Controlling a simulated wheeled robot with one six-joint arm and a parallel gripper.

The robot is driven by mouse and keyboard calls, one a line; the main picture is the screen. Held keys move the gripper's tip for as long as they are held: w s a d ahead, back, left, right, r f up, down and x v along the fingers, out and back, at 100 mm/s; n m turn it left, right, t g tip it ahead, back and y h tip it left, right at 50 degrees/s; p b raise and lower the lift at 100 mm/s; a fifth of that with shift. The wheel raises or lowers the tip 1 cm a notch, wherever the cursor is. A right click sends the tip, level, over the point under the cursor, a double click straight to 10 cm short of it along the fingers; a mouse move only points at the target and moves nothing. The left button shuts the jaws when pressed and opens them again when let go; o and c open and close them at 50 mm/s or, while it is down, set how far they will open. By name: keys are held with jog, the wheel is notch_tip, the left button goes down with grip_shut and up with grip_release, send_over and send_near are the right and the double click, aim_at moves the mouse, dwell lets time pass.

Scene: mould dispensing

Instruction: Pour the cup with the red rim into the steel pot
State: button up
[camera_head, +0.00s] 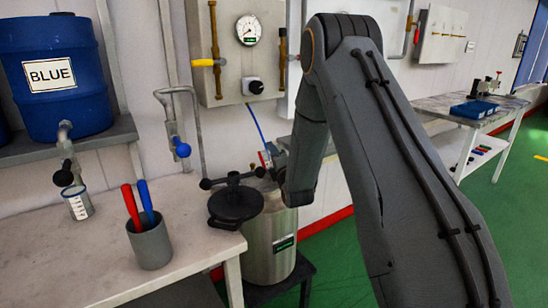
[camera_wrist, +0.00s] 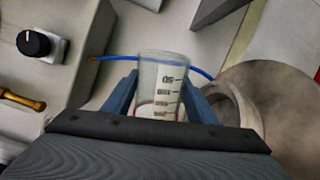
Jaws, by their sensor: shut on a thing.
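A clear cup (camera_wrist: 163,82) with dark graduation marks is between the fingers of my gripper (camera_wrist: 160,95), which is shut on it. A faint reddish band shows low on the cup in the wrist view. In the head view, a small bit of the cup with red on it (camera_head: 265,158) shows beside my gripper (camera_head: 275,160), above the steel pot; my arm hides most of it. The steel pot (camera_head: 270,240) stands upright on a dark stand. Its round open mouth (camera_wrist: 243,108) is just right of the cup in the wrist view. I cannot tell the cup's contents.
A black lid (camera_head: 236,204) lies at the bench's right edge, close to the pot. A grey holder (camera_head: 150,244) with red and blue handles and another graduated cup (camera_head: 78,203) stand on the bench (camera_head: 190,225). A wall panel with gauge (camera_head: 235,55) is behind.

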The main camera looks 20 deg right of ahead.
jog(key=shift+r+p, duration=0.65)
jog(key=shift+r, duration=0.85)
jog(key=m, duration=0.5)
jog(key=shift+r, duration=0.25)
jog(key=m, duration=0.5)
jog(key=shift+r, duration=0.25)
jog(key=m, duration=0.6)
jog(key=shift+r, duration=0.3)
jog(key=m, duration=0.5)
jog(key=shift+r, duration=0.2)
jog(key=shift+s+d, duration=0.1)
